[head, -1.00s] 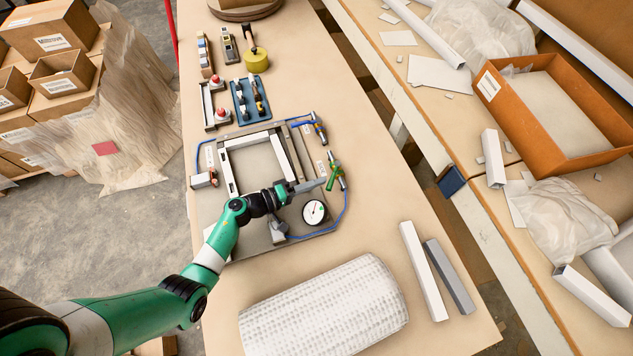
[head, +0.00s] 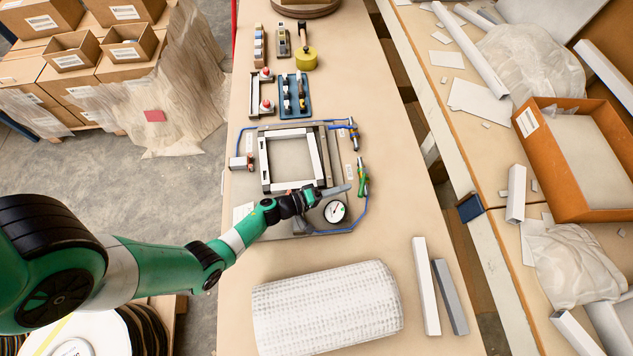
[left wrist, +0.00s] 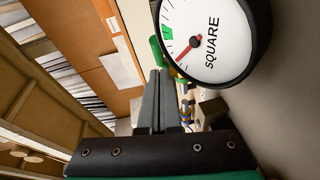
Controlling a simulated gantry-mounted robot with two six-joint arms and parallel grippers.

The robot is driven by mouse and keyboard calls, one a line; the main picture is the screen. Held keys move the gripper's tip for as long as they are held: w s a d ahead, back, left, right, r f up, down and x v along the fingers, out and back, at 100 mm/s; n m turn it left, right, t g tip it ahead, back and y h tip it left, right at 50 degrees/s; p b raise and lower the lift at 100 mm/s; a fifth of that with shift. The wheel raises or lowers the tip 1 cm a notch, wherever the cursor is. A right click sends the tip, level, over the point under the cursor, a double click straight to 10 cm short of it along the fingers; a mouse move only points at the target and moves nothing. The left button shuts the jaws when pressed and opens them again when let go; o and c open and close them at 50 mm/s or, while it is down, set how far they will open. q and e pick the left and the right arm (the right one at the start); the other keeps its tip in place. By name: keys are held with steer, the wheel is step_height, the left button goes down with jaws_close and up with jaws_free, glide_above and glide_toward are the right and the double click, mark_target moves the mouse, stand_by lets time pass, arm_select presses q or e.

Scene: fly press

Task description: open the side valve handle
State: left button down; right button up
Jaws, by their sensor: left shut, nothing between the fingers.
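A valve with a green handle (head: 363,184) stands at the right edge of the press plate. A green piece of it shows in the left wrist view (left wrist: 157,50), partly hidden behind my fingers. My left gripper (head: 349,187) is shut and empty, its fingertips just left of the green handle. Whether they touch it I cannot tell. In the left wrist view the closed grey fingers (left wrist: 155,98) lie side by side, pointing toward the valve. A second valve with a blue handle (head: 353,135) stands farther back. My right gripper is in neither view.
A round gauge (head: 334,212) marked SQUARE sits beside my left gripper, large in the left wrist view (left wrist: 212,35). The square frame (head: 264,160) and blue hose (head: 361,220) are close by. A white textured roll (head: 325,305) and two bars (head: 425,285) lie in front.

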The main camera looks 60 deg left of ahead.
arm_select(q)
steer(key=s, duration=0.1)
steer(key=s+a+r+p, duration=0.1)
steer(key=s, duration=0.1)
steer(key=s+p, duration=0.1)
steer(key=shift+s+a+r, duration=0.3)
steer(key=shift+s+a, duration=0.05)
steer(key=shift+a, duration=0.05)
steer(key=s+p, duration=0.1)
steer(key=s, duration=0.3)
steer(key=s+d+p, duration=0.1)
steer(key=s, duration=0.1)
steer(key=shift+r+p, duration=0.15)
steer(key=shift+p, duration=0.2)
steer(key=shift+s+d, duration=0.1)
steer(key=shift+s, duration=0.2)
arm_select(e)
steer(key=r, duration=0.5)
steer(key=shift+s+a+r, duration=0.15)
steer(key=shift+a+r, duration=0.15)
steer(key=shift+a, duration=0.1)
